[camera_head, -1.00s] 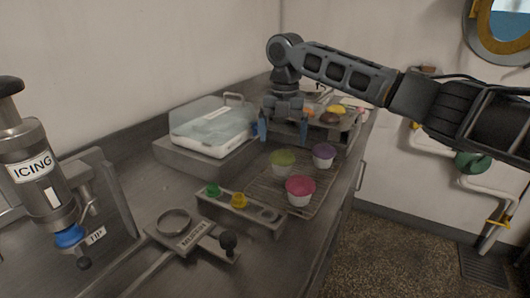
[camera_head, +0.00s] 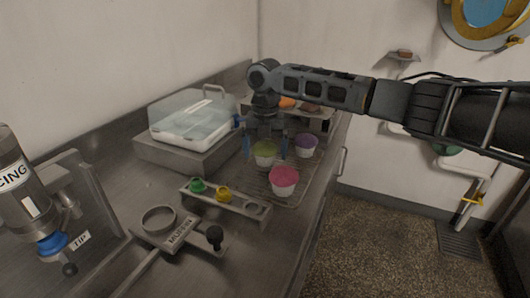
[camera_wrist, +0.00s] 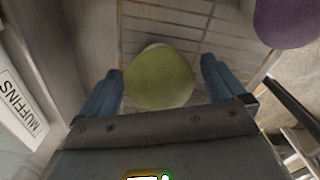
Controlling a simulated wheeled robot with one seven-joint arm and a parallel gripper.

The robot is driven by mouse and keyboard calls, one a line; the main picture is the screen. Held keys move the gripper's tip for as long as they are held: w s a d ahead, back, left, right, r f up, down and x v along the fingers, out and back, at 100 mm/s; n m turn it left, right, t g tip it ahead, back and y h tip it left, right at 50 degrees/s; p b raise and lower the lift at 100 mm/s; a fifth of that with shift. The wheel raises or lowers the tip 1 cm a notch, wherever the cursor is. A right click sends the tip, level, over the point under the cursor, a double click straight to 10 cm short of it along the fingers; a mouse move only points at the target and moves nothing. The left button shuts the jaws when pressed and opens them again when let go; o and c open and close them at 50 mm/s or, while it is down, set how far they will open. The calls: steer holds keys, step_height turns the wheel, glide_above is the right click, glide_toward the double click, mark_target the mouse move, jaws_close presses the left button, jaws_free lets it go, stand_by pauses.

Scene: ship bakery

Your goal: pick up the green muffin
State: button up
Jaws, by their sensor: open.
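The green muffin (camera_head: 265,150) has a rounded green top and a pale cup. It stands on a wire rack (camera_head: 303,178) on the counter. My gripper (camera_head: 265,147) is open, with its blue fingers lowered close around the muffin. In the wrist view the muffin (camera_wrist: 160,80) lies between the two blue fingertips (camera_wrist: 162,72), with a gap on each side. Most of its pale cup is hidden under the green top there. I cannot tell exactly how low the fingertips are relative to the cup.
A pink muffin (camera_head: 284,178) and a purple muffin (camera_head: 306,143) stand close by on the rack. A clear-lidded white box (camera_head: 190,124) is to the left. A holder with green (camera_head: 198,185) and yellow (camera_head: 223,194) tips and a MUFFIN ring fixture (camera_head: 160,220) are in front.

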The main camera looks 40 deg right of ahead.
steer(key=c, duration=0.7)
steer(key=shift+r, duration=0.1)
